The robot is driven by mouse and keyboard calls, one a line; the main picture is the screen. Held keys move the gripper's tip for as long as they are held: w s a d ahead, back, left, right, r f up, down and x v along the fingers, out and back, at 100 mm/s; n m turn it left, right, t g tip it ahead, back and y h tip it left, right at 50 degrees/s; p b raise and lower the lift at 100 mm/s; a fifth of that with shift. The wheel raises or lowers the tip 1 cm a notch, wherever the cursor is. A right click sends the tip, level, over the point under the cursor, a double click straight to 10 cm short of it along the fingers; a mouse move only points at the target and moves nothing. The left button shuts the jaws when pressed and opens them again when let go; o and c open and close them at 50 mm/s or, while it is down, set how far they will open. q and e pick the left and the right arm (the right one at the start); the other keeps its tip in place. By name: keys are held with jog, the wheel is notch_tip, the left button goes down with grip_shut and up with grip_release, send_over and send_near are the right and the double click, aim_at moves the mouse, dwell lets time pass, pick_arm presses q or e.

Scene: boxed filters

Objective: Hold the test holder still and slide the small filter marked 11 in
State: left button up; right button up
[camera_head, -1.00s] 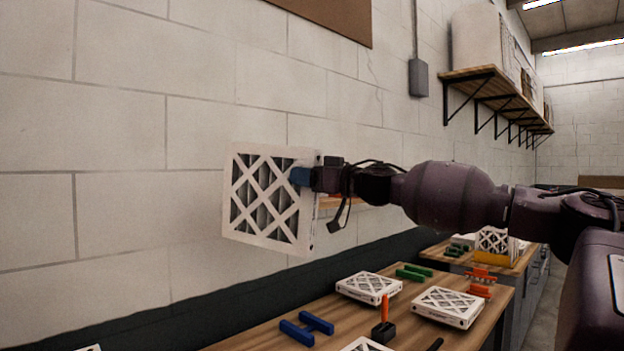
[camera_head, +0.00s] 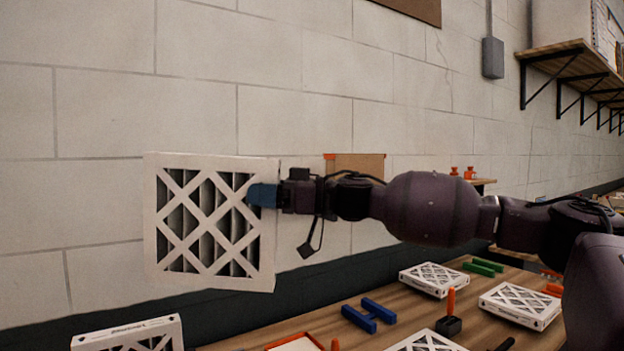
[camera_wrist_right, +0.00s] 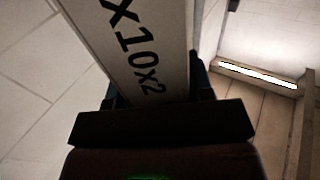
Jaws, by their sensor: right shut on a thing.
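My right gripper (camera_head: 262,195) is shut on the right side of a white-framed filter (camera_head: 160,215) with a lattice face and dark pleats. The filter is held upright in the air in front of the wall. In the right wrist view the edge of the held filter (camera_wrist_right: 150,50) stands between the jaws, with print reading "x10x2". No 11 mark can be made out on it. A blue H-shaped piece (camera_head: 368,314) lies on the table; I cannot tell whether it is the test holder. My left gripper is not in view.
The wooden table (camera_head: 400,308) below carries several flat filters, one (camera_head: 433,279) behind and one (camera_head: 520,305) at the right. A black block with an orange handle (camera_head: 449,322) and green pieces (camera_head: 483,267) lie among them. Another filter (camera_head: 128,335) shows at bottom left.

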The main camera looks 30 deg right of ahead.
jog(key=s+a+f+n+g+y, duration=0.1)
jog(key=s+a+f+n+g, duration=0.1)
jog(key=a+g, duration=0.3)
jog(key=s+a+f+n+g+y, duration=0.2)
jog(key=a+n, duration=0.1)
jog(key=a, duration=0.5)
jog(key=s+a+f+n+g, duration=0.1)
jog(key=s+a+f+g, duration=0.1)
jog(key=f, duration=0.4)
jog(key=s+a+f+n+g+h, duration=0.1)
jog(key=s+a+f+n+g, duration=0.1)
jog(key=s+f+g, duration=0.2)
jog(key=shift+s+a+f+n+g, duration=0.15)
jog(key=shift+s+f+n+g, duration=0.2)
jog(key=shift+f, duration=0.55)
